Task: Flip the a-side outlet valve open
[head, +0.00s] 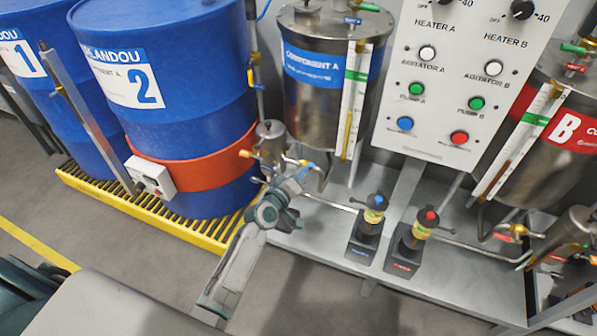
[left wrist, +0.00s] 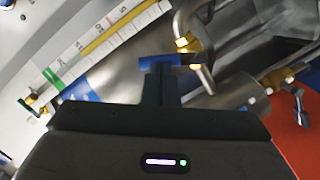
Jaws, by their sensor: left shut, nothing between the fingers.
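The A-side outlet valve has a blue lever (head: 311,165) and brass fittings, below the steel Component A tank (head: 322,95). In the left wrist view the blue lever (left wrist: 160,62) lies across the picture, just beyond my fingertips, with a brass fitting (left wrist: 187,45) and bent steel pipe at its right end. My left gripper (head: 300,177) is shut and empty, close at the lever in the head view; its fingers (left wrist: 160,82) show together in the wrist view. They seem to meet the lever, but I cannot tell whether they touch. My right gripper is not in view.
Blue drums (head: 190,60) stand on a yellow grate (head: 190,225) at the left, one with an orange heater band (head: 205,170). A small steel canister (head: 271,140) is close to my gripper. Two pumps (head: 368,225) (head: 418,232) and a control panel (head: 455,100) stand to the right.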

